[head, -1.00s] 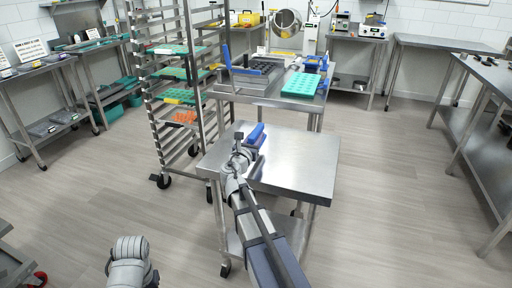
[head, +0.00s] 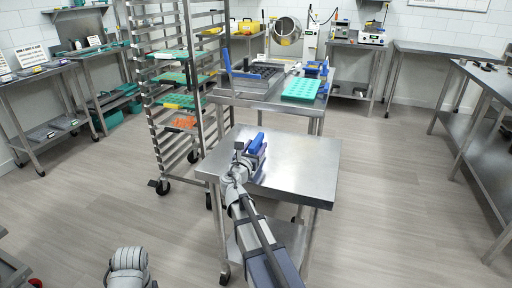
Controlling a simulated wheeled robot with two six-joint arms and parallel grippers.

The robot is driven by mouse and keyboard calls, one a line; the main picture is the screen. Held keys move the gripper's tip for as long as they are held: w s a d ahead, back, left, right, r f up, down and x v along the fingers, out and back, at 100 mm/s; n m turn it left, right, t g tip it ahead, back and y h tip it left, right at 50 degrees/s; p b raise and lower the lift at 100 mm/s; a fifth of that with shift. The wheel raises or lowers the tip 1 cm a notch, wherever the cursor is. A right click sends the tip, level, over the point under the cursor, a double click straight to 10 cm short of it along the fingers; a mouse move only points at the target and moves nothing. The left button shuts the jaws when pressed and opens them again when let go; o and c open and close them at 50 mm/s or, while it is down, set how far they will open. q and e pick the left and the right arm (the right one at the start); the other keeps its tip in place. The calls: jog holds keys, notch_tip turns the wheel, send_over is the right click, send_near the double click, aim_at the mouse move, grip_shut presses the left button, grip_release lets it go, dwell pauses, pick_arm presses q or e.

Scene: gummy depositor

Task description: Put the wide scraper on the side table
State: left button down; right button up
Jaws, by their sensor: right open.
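The scraper (head: 257,142) shows as a blue piece at the left part of the steel side table (head: 302,168). It appears to rest on the tabletop, with its lower end partly hidden by my right gripper. My right gripper (head: 246,154) is open, low over the table's left side, right beside the scraper. Whether its fingers touch the scraper cannot be told. Only a rounded grey part of my left arm shows at the bottom left; its gripper is outside the view.
A steel depositor table behind holds a dark mould tray (head: 257,74) and a teal mould (head: 301,88). A tall rack (head: 200,100) with coloured trays stands to the left. The right part of the side table is bare. Open floor lies to the right.

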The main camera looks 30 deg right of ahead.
jog(key=shift+r, duration=0.1)
jog(key=shift+s+a+r, duration=0.1)
jog(key=shift+s+a, duration=0.05)
jog(key=v, duration=1.1)
jog(key=shift+s+a, duration=0.2)
jog(key=s+a+m+g+y+p, duration=0.6)
jog(key=s+a+m+p, duration=0.3)
jog(key=a, duration=0.5)
jog(key=s+a+m+g+y+p, duration=0.5)
jog(key=s+a+m+p, duration=0.5)
jog(key=a+m+p, duration=0.3)
jog(key=shift+s+a+r+g+y+p, duration=0.3)
jog(key=shift+a+g+y+p, duration=0.15)
jog(key=shift+y, duration=0.35)
